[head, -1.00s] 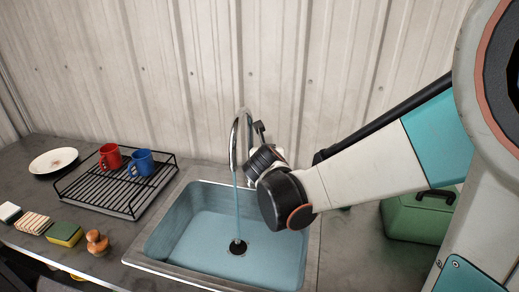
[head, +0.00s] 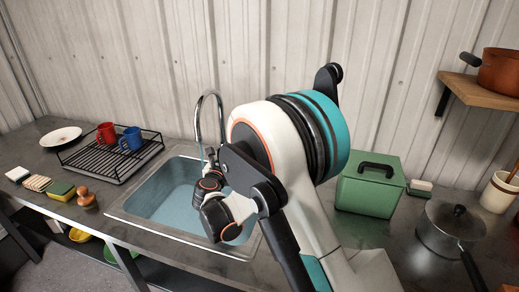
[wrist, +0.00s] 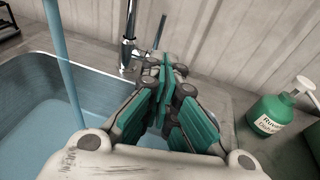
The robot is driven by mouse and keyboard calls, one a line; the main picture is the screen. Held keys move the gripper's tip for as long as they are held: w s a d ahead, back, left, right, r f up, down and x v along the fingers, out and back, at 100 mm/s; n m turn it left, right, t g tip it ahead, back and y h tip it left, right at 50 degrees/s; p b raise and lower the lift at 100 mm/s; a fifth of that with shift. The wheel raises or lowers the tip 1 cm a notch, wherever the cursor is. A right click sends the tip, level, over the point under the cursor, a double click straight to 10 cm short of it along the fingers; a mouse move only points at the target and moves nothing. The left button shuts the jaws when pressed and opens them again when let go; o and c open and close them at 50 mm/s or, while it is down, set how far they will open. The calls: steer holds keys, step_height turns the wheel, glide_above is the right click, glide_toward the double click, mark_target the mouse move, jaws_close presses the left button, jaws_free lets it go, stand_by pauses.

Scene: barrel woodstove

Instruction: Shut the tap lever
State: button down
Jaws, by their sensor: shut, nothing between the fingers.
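The chrome tap (head: 211,96) stands behind the sink in the head view, and its lower part is hidden by my arm and gripper. In the wrist view the tap's post (wrist: 129,30) rises beyond my fingers, with a thin dark lever (wrist: 160,32) slanting up to its right. A blue stream of water (wrist: 62,65) runs down at the left. My gripper (wrist: 165,75) is shut and empty, just in front of the lever's base. Whether the fingertips touch the lever I cannot tell.
The sink (head: 150,200) lies below my gripper. A dish rack (head: 112,157) with red and blue mugs stands to its left. A green soap bottle (wrist: 268,112) is right of my fingers. A green box (head: 368,187) and a pot (head: 450,232) are farther right.

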steer(key=b+x, duration=0.3)
steer(key=x, duration=1)
steer(key=shift+w+r, duration=0.35)
steer(key=shift+w, duration=0.05)
steer(key=shift+w+d+r, duration=0.1)
steer(key=shift+w, duration=0.25)
steer(key=shift+w+d+r, duration=0.1)
steer(key=shift+w+r, duration=0.05)
steer(key=shift+w, duration=0.25)
